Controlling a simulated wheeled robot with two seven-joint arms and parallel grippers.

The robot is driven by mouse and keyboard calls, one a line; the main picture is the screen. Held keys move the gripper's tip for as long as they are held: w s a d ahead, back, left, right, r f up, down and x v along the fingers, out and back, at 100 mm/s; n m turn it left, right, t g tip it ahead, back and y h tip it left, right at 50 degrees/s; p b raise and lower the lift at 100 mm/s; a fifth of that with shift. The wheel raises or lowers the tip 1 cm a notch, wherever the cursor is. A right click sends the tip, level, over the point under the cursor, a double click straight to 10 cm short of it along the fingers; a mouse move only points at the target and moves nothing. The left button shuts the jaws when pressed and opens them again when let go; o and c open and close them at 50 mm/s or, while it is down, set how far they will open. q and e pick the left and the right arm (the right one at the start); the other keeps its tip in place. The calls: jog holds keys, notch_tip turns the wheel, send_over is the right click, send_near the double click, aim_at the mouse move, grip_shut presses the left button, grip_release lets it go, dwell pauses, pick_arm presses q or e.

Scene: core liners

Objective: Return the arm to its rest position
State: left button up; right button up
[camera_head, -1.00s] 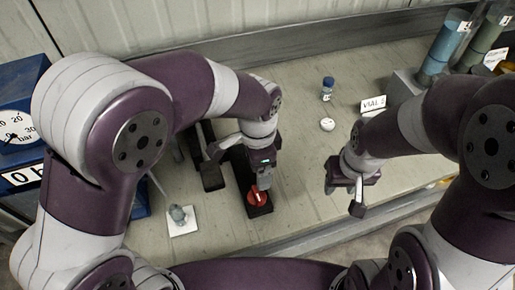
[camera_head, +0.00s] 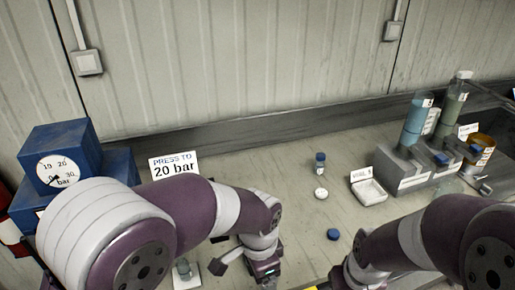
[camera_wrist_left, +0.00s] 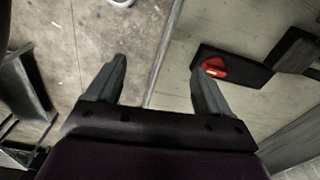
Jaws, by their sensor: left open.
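My left arm comes in from the left in the head view, and its gripper (camera_head: 265,274) points down at the bottom edge, its fingertips cut off. In the left wrist view the left gripper (camera_wrist_left: 156,85) is open, with nothing between its two fingers. A red knob (camera_wrist_left: 213,67) on a dark base lies just beyond the right-hand finger there, apart from it as far as I can tell. My right gripper (camera_head: 342,279) is at the bottom edge of the head view, mostly cut off, so its jaws cannot be read.
A blue gauge box (camera_head: 62,150) and a "PRESS TO 20 bar" sign (camera_head: 174,166) stand at left. A blue-capped vial (camera_head: 320,164), white disc (camera_head: 321,193), blue cap (camera_head: 333,234) and white tray (camera_head: 369,192) sit mid-bench. A tube rack (camera_head: 405,172) is at right.

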pick_arm(q)
jog(key=s+a+n, duration=0.2)
jog(key=a+n, duration=0.4)
jog(key=a, duration=0.3)
jog(key=s+a+f+n+t, duration=0.1)
jog(key=s+a+n, duration=0.1)
jog(key=a+n, duration=0.5)
jog(key=a, duration=0.2)
jog(key=shift+s+a, duration=0.15)
jog(key=shift+a, duration=0.2)
pick_arm(e)
jog(key=shift+w, duration=0.35)
pick_arm(q)
jog(key=shift+s, duration=0.1)
pick_arm(e)
jog(key=shift+s, duration=0.1)
